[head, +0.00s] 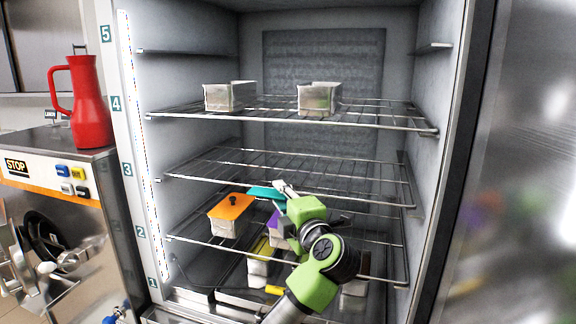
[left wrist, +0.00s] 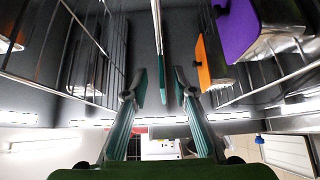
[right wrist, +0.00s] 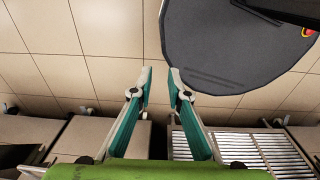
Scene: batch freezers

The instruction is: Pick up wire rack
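Several wire racks sit in the open freezer cabinet. The empty one at level 3 (head: 330,172) is in place. In the left wrist view this rack (left wrist: 158,28) shows edge-on as a thin bar running between my fingers. My left gripper (head: 273,190) is at the front edge of that rack, and in its wrist view (left wrist: 160,85) the fingers are apart on either side of the bar. I cannot tell whether either finger touches it. My right gripper (right wrist: 158,85) is open and empty above the floor, outside the head view.
Two metal pans (head: 230,97) (head: 319,98) stand on the level 4 rack (head: 385,116). Below, an orange-lidded pan (head: 230,216) and a purple-lidded pan stand on the level 2 rack, with more pans lower. A machine with a red jug (head: 88,105) stands left. The steel door (head: 520,170) is at right.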

